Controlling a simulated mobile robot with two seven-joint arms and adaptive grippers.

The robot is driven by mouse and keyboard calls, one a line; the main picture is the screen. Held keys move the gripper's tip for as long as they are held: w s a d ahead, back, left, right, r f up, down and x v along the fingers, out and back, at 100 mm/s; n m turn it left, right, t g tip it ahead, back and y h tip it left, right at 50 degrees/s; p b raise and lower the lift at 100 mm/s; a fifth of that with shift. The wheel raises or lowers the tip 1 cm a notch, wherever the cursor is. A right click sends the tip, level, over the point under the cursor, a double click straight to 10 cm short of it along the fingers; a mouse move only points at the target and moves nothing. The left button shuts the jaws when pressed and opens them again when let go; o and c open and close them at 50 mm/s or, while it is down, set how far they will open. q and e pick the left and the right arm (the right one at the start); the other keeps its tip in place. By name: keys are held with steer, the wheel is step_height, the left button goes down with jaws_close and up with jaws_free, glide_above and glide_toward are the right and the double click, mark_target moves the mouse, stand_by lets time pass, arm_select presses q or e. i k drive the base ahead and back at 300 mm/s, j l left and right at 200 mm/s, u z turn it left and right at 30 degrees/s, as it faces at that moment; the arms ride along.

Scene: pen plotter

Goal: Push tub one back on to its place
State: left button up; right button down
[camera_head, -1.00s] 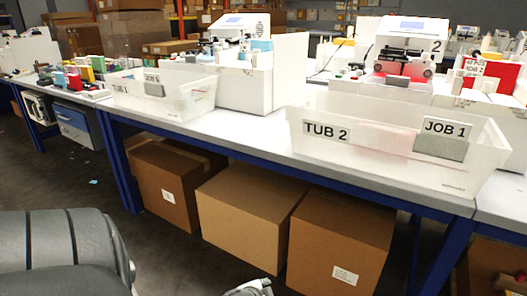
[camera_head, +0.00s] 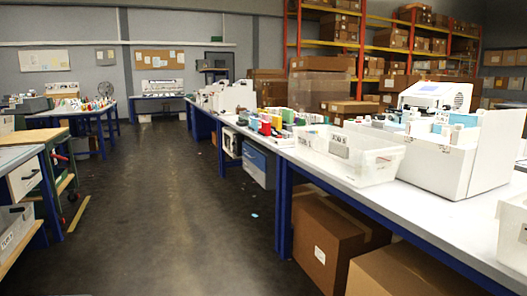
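Tub one (camera_head: 378,168) is a clear, whitish open tub on the white bench, right of centre in the head view. It stands upright near the bench's front edge; I cannot tell whether it overhangs. A grey card marked JOB (camera_head: 338,146) is at its left end. A white machine (camera_head: 432,150) with a screen stands just right of and behind the tub. Neither of my grippers is in view.
Another clear tub (camera_head: 512,238) is cut off at the right edge. Coloured items (camera_head: 266,126) stand on the bench left of tub one. Cardboard boxes (camera_head: 322,245) sit under the bench. The dark floor aisle (camera_head: 170,210) is open, with another workbench (camera_head: 22,165) at the left.

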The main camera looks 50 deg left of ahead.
mark_target(367, 161)
steer(key=i+l+u, duration=0.15)
steer(key=u, duration=0.3)
steer(key=i+l+u, duration=0.1)
steer(key=l+u, duration=0.15)
steer(key=u, duration=0.2)
steer(key=l+u, duration=0.25)
steer(key=u, duration=0.15)
steer(key=i, duration=0.05)
